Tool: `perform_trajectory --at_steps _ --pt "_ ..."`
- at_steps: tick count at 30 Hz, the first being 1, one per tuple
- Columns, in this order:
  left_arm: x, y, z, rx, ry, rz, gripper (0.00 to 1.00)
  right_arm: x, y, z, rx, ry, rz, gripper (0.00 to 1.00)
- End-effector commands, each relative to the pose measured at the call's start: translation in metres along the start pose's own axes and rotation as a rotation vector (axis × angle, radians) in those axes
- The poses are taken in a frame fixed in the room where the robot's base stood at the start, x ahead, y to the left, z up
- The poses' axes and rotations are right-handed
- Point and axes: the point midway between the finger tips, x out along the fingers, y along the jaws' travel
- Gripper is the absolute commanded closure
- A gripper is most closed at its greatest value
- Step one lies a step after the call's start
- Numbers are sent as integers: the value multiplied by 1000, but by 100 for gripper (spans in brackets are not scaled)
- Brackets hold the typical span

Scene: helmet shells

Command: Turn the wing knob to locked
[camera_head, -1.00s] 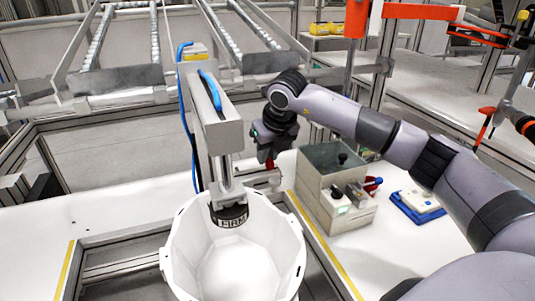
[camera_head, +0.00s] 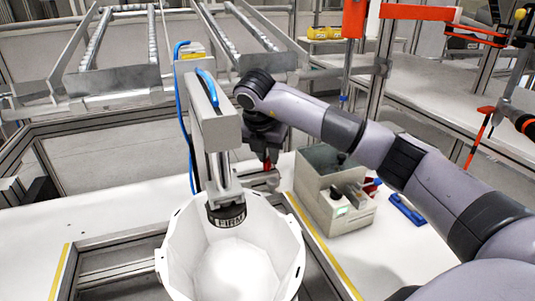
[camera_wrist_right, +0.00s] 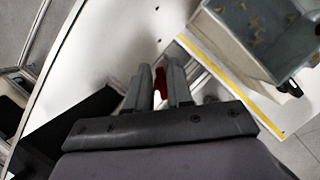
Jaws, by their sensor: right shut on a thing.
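The red wing knob (camera_head: 267,163) sits beside the press column, above a grey cylindrical part (camera_head: 262,181). My right gripper (camera_head: 266,155) comes down on it from above, and its fingers partly hide the knob. In the right wrist view the gripper (camera_wrist_right: 160,75) is closed on the red knob (camera_wrist_right: 160,82), which shows between its two grey fingers. The knob's exact angle and any lock marking cannot be made out. My left gripper is not in view.
The grey press column (camera_head: 217,132) with its blue hose stands left of my right gripper. A white helmet shell (camera_head: 285,240) sits under the press head (camera_head: 227,214). A grey-green box device (camera_head: 322,208) stands close on the right, with a blue item (camera_head: 407,210) beyond.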

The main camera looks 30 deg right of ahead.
Motion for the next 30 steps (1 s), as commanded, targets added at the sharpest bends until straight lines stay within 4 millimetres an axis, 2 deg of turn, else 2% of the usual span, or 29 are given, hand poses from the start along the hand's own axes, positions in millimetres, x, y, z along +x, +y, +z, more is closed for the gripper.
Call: perform_trajectory --at_steps 9,23,24,25,26,30 --pt "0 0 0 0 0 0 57 -1 0 1 89 -3 -32 100" --pt "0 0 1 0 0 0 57 -1 0 2 98 -3 -37 100" --pt "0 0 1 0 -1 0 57 -1 0 1 98 -3 -37 69" --pt "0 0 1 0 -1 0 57 -1 0 1 98 -3 -36 59" --pt "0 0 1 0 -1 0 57 -1 0 1 97 -2 -37 54" --pt "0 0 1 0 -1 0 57 -1 0 1 96 -1 -38 54"
